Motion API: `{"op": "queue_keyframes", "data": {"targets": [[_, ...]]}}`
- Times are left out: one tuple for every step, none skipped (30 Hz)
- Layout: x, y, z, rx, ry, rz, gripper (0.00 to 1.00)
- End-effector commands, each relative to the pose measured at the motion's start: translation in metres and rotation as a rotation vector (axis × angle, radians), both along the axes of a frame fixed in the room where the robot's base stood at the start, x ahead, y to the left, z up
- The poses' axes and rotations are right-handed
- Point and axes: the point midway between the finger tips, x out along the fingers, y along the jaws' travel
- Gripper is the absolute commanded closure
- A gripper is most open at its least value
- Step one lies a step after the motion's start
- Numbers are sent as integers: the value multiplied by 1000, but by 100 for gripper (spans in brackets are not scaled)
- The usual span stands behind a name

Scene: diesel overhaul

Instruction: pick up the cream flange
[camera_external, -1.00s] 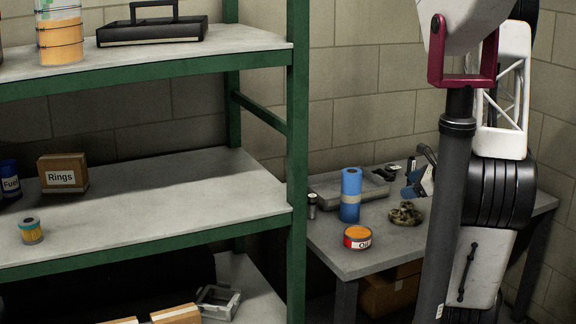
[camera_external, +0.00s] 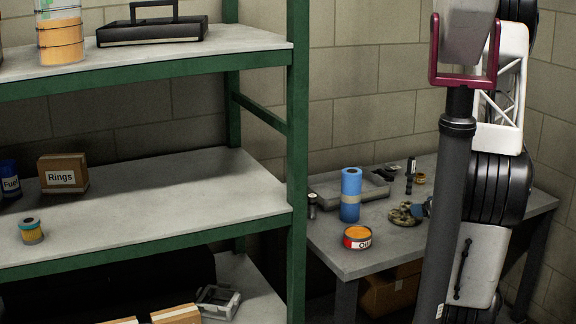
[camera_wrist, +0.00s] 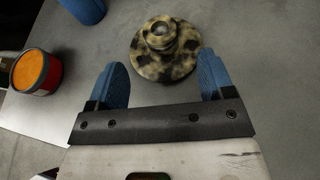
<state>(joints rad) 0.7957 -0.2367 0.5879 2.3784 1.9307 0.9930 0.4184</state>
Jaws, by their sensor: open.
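The flange (camera_wrist: 166,50) is cream with dark blotchy stains, a round disc with a raised hub. It lies on the grey table and also shows in the external view (camera_external: 403,213). My gripper (camera_wrist: 162,72) is open, with its two blue fingers apart. In the wrist view the flange lies just ahead of the fingertips, between their lines and a little right of centre. Nothing is between the fingers.
An orange-topped red tin (camera_external: 358,238) stands at the table's front left, and it shows left of my gripper in the wrist view (camera_wrist: 36,72). A blue roll (camera_external: 351,195) stands behind it, before a grey tray (camera_external: 375,189). Small dark parts (camera_external: 411,176) stand farther back. A green shelf (camera_external: 297,140) rises at left.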

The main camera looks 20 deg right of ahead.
Motion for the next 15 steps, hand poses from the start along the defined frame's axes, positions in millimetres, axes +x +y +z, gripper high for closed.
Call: {"op": "queue_keyframes", "data": {"targets": [[2, 0, -1, 0, 0, 1, 25], [3, 1, -1, 0, 0, 1, 25], [5, 1, -2, 1, 0, 2, 25], [6, 2, -3, 1, 0, 2, 25], [8, 2, -4, 0, 1, 3, 25], [11, 3, -5, 0, 0, 3, 25], [12, 3, -5, 0, 0, 3, 25], [14, 3, -6, 0, 0, 2, 25], [16, 4, -7, 0, 0, 2, 25], [18, 4, -7, -1, 0, 3, 25], [19, 4, -8, -1, 0, 3, 25], [21, 5, -8, -1, 0, 3, 25], [21, 5, -9, -1, 0, 3, 25], [22, 5, -9, -1, 0, 3, 25], [23, 5, -9, -1, 0, 1, 25]]}}
